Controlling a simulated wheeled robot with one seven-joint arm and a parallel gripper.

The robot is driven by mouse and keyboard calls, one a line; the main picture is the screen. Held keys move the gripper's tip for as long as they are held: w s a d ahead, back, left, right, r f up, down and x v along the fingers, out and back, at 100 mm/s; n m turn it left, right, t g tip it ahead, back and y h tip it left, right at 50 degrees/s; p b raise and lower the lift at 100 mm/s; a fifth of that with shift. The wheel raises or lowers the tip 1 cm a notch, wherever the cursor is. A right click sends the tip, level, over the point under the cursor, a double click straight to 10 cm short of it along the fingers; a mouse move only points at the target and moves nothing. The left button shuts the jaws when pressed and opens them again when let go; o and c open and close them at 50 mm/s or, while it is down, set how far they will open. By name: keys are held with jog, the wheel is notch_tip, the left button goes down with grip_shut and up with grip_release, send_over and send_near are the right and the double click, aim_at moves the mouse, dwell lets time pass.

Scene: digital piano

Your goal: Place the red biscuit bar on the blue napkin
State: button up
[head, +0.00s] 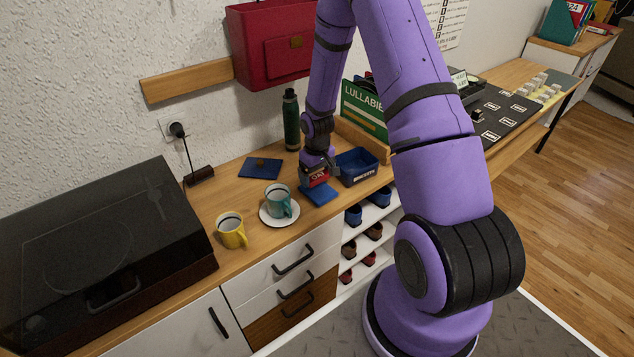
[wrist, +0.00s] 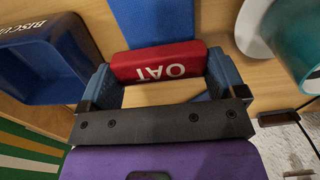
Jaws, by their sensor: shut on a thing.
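The red biscuit bar (head: 317,179), marked OAT, is held between the fingers of my gripper (head: 319,170). In the wrist view the bar (wrist: 160,62) lies crosswise between the two blue-grey fingers of my gripper (wrist: 160,68), its lettering facing the camera. The blue napkin (head: 321,196) lies flat on the counter directly below and in front of the bar. In the wrist view the napkin (wrist: 153,22) extends beyond the bar, which hides part of it. Whether the bar touches the napkin I cannot tell.
A blue biscuit box (head: 358,168) stands close right of my gripper. A teal cup (head: 278,200) on a white saucer (head: 266,217) is to the left.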

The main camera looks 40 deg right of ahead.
jog(key=shift+f, duration=1.75)
jog(key=shift+f, duration=0.1)
jog(key=o, duration=0.6)
notch_tip(320, 180, up, 13)
jog(key=shift+f, duration=0.2)
notch_tip(320, 180, up, 13)
jog(key=t, duration=0.1)
send_over(317, 188)
jog(key=s+a, duration=0.3)
jog(key=s+a+r+t+h, duration=0.1)
jog(key=s+a+r, duration=0.15)
jog(key=r, duration=0.25)
jog(key=s+a+r, duration=0.2)
jog(key=s+r, duration=0.1)
jog(key=r, duration=0.2)
jog(key=shift+s+a+r+t+y, duration=0.15)
jog(key=shift+s+a+r+t, duration=0.65)
jog(key=shift+s+r, duration=1.85)
jog(key=shift+s+a+r+t+y, duration=0.25)
jog(key=shift+s+a+r, duration=1)
jog(key=shift+s, duration=2.65)
jog(key=shift+s+a+r+t+y, duration=0.1)
jog(key=shift+s+a+r+t, duration=0.65)
jog(key=shift+s+r, duration=1.9)
